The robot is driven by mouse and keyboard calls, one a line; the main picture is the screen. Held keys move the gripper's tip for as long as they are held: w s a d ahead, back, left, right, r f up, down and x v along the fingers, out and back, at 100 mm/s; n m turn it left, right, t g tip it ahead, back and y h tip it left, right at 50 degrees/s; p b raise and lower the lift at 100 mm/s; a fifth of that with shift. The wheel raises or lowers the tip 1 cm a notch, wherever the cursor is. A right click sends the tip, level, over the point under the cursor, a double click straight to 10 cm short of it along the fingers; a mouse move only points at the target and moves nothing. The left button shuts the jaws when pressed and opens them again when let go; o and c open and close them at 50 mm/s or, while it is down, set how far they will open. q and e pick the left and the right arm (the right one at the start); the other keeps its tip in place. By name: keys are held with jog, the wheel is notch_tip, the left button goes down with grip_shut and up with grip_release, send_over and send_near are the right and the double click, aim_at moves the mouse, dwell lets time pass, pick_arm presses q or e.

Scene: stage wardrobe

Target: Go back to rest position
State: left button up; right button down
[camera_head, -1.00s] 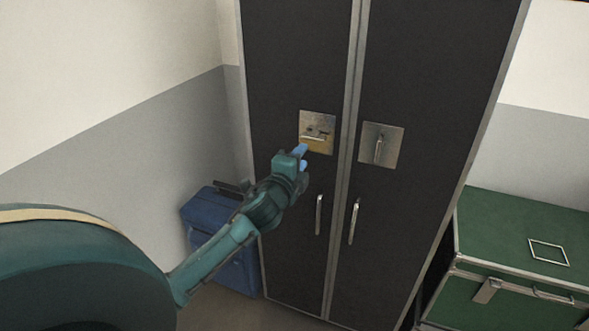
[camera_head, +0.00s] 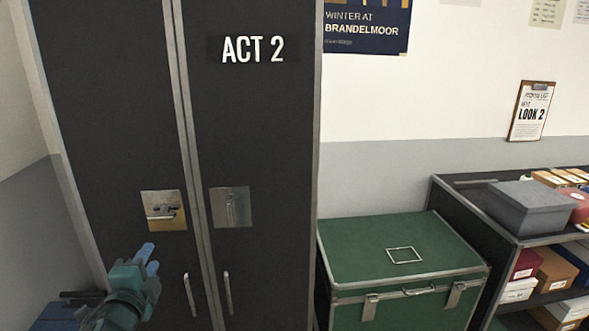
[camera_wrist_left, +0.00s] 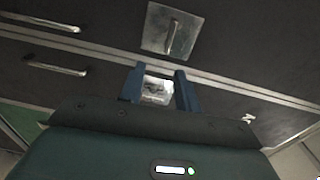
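My left gripper (camera_head: 148,258) has blue fingers and is in front of the left door of a dark wardrobe (camera_head: 115,120), just below a metal latch plate (camera_head: 164,208). In the left wrist view its two fingers (camera_wrist_left: 160,72) are apart with nothing held. My right gripper is in neither view.
The wardrobe doors are shut, with vertical handles (camera_head: 189,295). The right door reads ACT 2. A green trunk (camera_head: 370,245) stands to the right, then a shelf unit (camera_head: 462,215) with several boxes. A blue case (camera_head: 57,315) is at the lower left.

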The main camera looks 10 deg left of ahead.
pick_arm(q)
jog(key=s+d+f+n+g+h, duration=0.25)
jog(key=s+d+f, duration=0.25)
jog(key=f, duration=0.4)
jog(key=s+d+f+n+g+h, duration=0.2)
jog(key=s+d+f+n, duration=0.3)
jog(key=f, duration=0.4)
jog(key=s+d+f+n+g+h, duration=0.1)
jog(key=s+d+f+n, duration=0.1)
jog(key=s+d+f, duration=0.2)
jog(key=s+d+f+n+g+h, duration=0.1)
jog(key=s+d+f+n, duration=0.2)
jog(key=s+d, duration=0.3)
jog(key=s, duration=0.3)
jog(key=shift+d+f+g, duration=0.3)
jog(key=shift+f+g, duration=0.05)
jog(key=shift+f, duration=0.05)
